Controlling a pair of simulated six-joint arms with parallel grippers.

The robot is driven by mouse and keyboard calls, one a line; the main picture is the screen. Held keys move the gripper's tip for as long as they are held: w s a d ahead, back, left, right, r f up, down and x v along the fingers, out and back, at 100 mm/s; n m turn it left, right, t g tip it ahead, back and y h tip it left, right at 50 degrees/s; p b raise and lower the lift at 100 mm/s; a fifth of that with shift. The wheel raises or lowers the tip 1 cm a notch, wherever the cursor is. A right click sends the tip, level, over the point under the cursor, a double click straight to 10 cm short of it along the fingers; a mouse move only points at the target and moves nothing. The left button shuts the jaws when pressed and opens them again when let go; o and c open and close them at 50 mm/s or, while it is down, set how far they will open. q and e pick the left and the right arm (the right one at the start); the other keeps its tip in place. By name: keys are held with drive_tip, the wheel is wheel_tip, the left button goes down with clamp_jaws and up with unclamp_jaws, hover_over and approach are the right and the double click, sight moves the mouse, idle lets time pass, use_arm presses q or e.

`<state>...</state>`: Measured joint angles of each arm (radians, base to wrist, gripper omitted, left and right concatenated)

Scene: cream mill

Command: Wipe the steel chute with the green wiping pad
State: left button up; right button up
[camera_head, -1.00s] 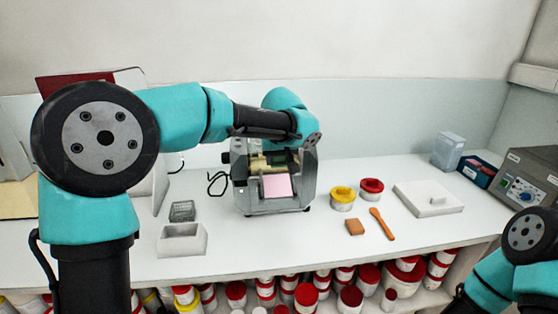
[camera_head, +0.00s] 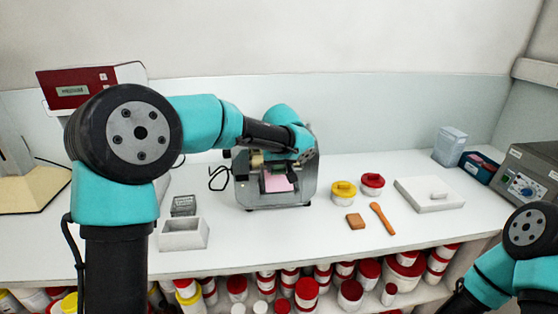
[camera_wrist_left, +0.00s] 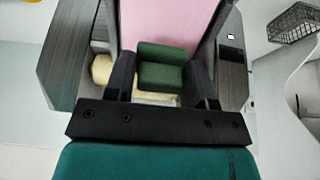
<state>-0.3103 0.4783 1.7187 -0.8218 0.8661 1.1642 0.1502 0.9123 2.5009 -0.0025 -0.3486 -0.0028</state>
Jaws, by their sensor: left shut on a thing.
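The cream mill (camera_head: 248,190) stands mid-counter, a grey metal machine. Its steel chute faces front and carries a pink coating (camera_head: 278,184), which also shows broad in the left wrist view (camera_wrist_left: 170,22). My left gripper (camera_head: 291,168) is over the chute, partly hidden by my forearm in the head view. In the left wrist view my left gripper (camera_wrist_left: 161,80) is shut on the green wiping pad (camera_wrist_left: 161,70). The pad is in front of the pink surface; I cannot tell whether it touches. My right gripper is out of view; only part of that arm shows at lower right.
A white open tray (camera_head: 183,236) and a wire basket (camera_head: 183,205) lie left of the mill. Yellow (camera_head: 343,193) and red (camera_head: 372,184) lidded jars, a brown block (camera_head: 355,221), a wooden spatula (camera_head: 382,217) and a white slab (camera_head: 429,195) lie right. The front counter is clear.

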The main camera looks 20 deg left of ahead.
sight(279, 186)
use_arm(q)
drive_tip(key=shift+w+f, duration=0.15)
drive_tip(key=shift+f, duration=0.5)
drive_tip(key=shift+s+d+f, duration=0.25)
drive_tip(key=shift+s+f, duration=0.05)
drive_tip(key=shift+s, duration=0.3)
drive_tip(key=shift+s+d+f, duration=0.2)
drive_tip(key=shift+s+f, duration=0.05)
drive_tip(key=shift+s, duration=0.3)
drive_tip(key=shift+s+d+f, duration=0.25)
drive_tip(key=shift+s+f, duration=0.05)
drive_tip(key=shift+s, duration=0.3)
drive_tip(key=shift+w+a+f, duration=0.1)
drive_tip(key=shift+w+f, duration=0.1)
drive_tip(key=shift+f, duration=0.25)
drive_tip(key=shift+w, duration=0.1)
drive_tip(key=shift+w+a+r, duration=0.25)
drive_tip(key=shift+w+r, duration=0.1)
drive_tip(key=shift+w, duration=0.2)
drive_tip(key=shift+w+a+r, duration=0.25)
drive_tip(key=shift+w+r, duration=0.1)
drive_tip(key=shift+w, duration=0.25)
drive_tip(key=shift+w+a+r, duration=0.25)
drive_tip(key=shift+w+r, duration=0.1)
drive_tip(key=shift+w, duration=0.2)
